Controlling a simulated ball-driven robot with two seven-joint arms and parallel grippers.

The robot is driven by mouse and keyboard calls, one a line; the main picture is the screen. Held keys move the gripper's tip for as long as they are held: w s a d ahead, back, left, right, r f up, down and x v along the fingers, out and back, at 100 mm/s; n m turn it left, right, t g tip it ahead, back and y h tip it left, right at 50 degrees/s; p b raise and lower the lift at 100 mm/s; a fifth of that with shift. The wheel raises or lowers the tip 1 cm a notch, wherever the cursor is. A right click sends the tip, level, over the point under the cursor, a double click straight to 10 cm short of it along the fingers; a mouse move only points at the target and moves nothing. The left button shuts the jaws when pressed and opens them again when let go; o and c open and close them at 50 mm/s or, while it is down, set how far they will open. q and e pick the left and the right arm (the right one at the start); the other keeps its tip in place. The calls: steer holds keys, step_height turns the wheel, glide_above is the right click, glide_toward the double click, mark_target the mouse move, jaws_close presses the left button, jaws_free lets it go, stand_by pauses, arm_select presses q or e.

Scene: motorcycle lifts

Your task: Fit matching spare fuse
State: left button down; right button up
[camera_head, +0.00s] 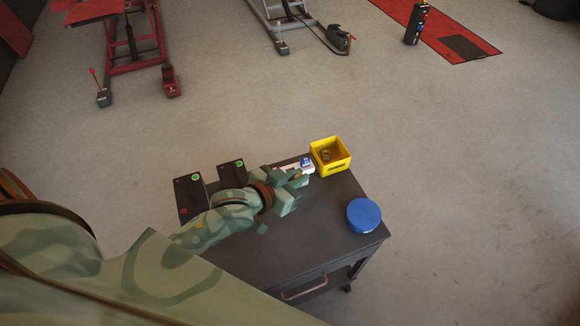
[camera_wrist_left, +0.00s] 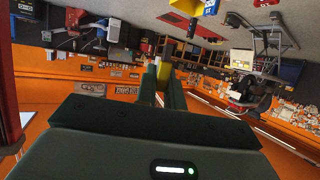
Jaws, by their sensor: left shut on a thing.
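My left gripper (camera_head: 297,177) is over the far side of a dark cart top (camera_head: 310,230). It is shut on a small yellow piece, which looks like a fuse and shows between the fingers in the left wrist view (camera_wrist_left: 164,76). Just beyond the fingertips is a small white block with a blue part (camera_head: 307,164); the arm partly hides what lies around it. Whether the yellow piece touches the block, I cannot tell. My right gripper is not in view.
A yellow bin (camera_head: 331,166) with a small brownish thing inside stands at the cart's far corner. A round blue container (camera_head: 364,216) stands near the right edge. Two black button boxes (camera_head: 188,193) (camera_head: 232,172) are left of my arm. Motorcycle lifts (camera_head: 135,50) stand farther off.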

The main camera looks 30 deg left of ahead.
arm_select(q)
steer(key=shift+w+d+r, duration=0.1)
steer(key=shift+d+r, duration=0.1)
steer(key=shift+r, duration=0.15)
steer(key=shift+a, duration=0.1)
steer(key=w+a+f+b, duration=0.1)
steer(key=w+a+f, duration=0.1)
steer(key=w+f, duration=0.1)
steer(key=w+a+f+b, duration=0.2)
steer(key=w+a+f, duration=0.1)
steer(key=w, duration=0.1)
steer(key=w+a+f+b, duration=0.2)
steer(key=w+f, duration=0.1)
steer(key=w, duration=0.1)
steer(key=shift+a, duration=0.15)
steer(key=shift+w+a+f+b, duration=0.15)
steer(key=shift+f+b, duration=0.2)
steer(key=shift+f, duration=0.55)
steer(key=shift+w+a+f+b, duration=0.15)
steer(key=shift+f+b, duration=0.2)
steer(key=shift+f, duration=0.5)
steer(key=shift+f, duration=0.2)
steer(key=c, duration=1.5)
jaws_free()
steer(key=shift+d, duration=0.1)
